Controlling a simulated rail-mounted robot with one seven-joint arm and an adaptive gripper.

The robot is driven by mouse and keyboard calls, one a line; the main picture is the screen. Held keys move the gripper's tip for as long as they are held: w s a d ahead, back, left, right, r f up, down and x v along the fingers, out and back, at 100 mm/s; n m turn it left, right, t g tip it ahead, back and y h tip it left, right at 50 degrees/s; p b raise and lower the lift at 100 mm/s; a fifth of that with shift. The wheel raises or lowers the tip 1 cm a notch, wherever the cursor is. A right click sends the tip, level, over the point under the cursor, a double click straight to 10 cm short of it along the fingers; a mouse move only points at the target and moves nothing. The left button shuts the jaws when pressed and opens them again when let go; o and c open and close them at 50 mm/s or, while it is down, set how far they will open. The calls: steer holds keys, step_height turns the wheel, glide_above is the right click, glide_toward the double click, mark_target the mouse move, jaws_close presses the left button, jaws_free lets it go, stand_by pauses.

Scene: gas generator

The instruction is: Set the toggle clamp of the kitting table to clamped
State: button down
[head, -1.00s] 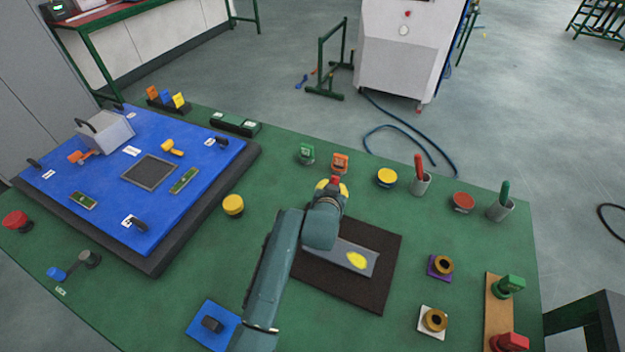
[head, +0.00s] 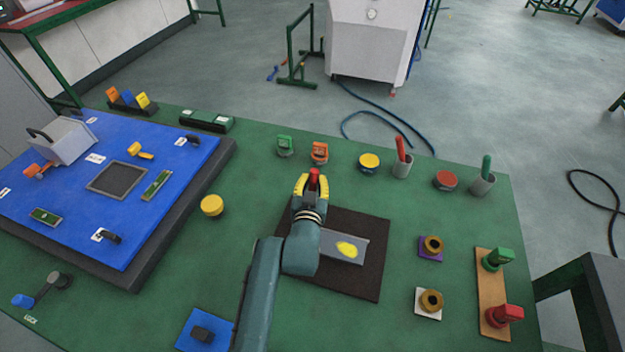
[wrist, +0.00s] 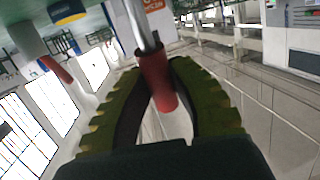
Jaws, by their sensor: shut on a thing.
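My gripper (head: 312,186) points away from me at the far left part of a dark mat (head: 365,285). Its yellow fingers are closed around a red handle (head: 314,174), which looks like the toggle clamp's handle. In the wrist view the red handle (wrist: 155,80) sits between the ribbed finger pads, with a bare metal rod (wrist: 140,25) running out of it. A grey metal plate with a yellow patch (head: 347,249) lies on the mat, partly behind my arm. The clamp's base and linkage are hidden, so its position cannot be told.
Green and orange pieces (head: 319,152), a yellow button (head: 369,162) and upright red and green handles in holders (head: 482,183) line the far edge. A yellow knob (head: 212,205) and a blue board (head: 130,240) are at left. Two ringed blocks (head: 431,301) stand at right.

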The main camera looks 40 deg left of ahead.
steer(key=c, duration=0.9)
jaws_free()
steer(key=shift+r, duration=0.1)
steer(key=shift+s, duration=0.15)
steer(key=v, duration=1.2)
